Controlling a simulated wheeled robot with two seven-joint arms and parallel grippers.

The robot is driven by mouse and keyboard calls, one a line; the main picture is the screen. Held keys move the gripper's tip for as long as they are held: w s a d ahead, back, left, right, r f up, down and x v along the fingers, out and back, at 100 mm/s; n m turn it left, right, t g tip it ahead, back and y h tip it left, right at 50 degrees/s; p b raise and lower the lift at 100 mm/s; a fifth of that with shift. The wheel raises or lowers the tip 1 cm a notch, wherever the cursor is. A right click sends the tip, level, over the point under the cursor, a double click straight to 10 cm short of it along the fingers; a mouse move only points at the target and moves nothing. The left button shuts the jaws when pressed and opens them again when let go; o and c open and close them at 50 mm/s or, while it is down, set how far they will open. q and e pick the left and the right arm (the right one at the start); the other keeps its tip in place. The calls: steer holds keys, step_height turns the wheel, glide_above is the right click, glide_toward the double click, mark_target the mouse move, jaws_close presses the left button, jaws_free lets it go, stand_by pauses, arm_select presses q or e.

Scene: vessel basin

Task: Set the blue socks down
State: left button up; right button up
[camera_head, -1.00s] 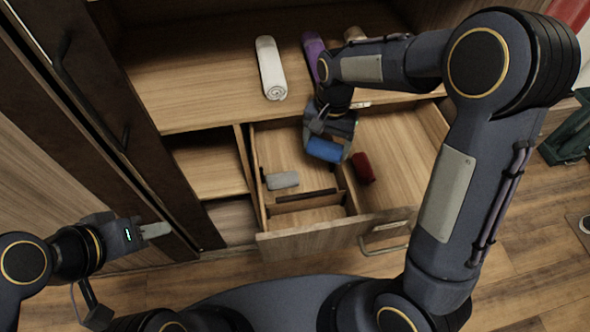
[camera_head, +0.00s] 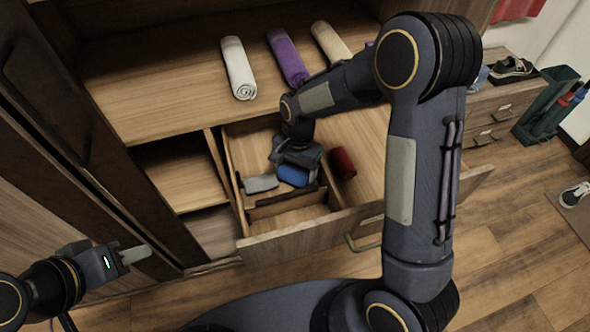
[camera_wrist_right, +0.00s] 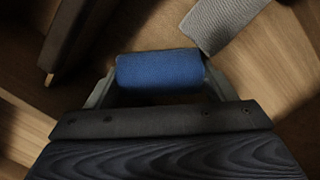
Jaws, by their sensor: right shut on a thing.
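The rolled blue socks (camera_head: 292,175) are between the fingers of my right gripper (camera_head: 296,168), low inside the open drawer (camera_head: 300,240). In the right wrist view the blue socks (camera_wrist_right: 160,70) lie across between the two fingers of the right gripper (camera_wrist_right: 150,85), which is shut on them. I cannot tell whether the socks touch the drawer floor. Rolled grey socks (camera_head: 261,183) lie just left of the blue ones and also show in the right wrist view (camera_wrist_right: 222,22). My left gripper (camera_head: 134,255) is at the lower left, away from the drawer; its finger opening is unclear.
Rolled red socks (camera_head: 343,163) lie in the drawer to the right, past a divider. A low divider (camera_head: 285,198) stands in front of the blue socks. White (camera_head: 239,68), purple (camera_head: 287,56) and beige (camera_head: 331,42) rolls lie on the shelf above.

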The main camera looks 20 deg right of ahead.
steer(key=shift+f, duration=0.1)
steer(key=o, duration=0.7)
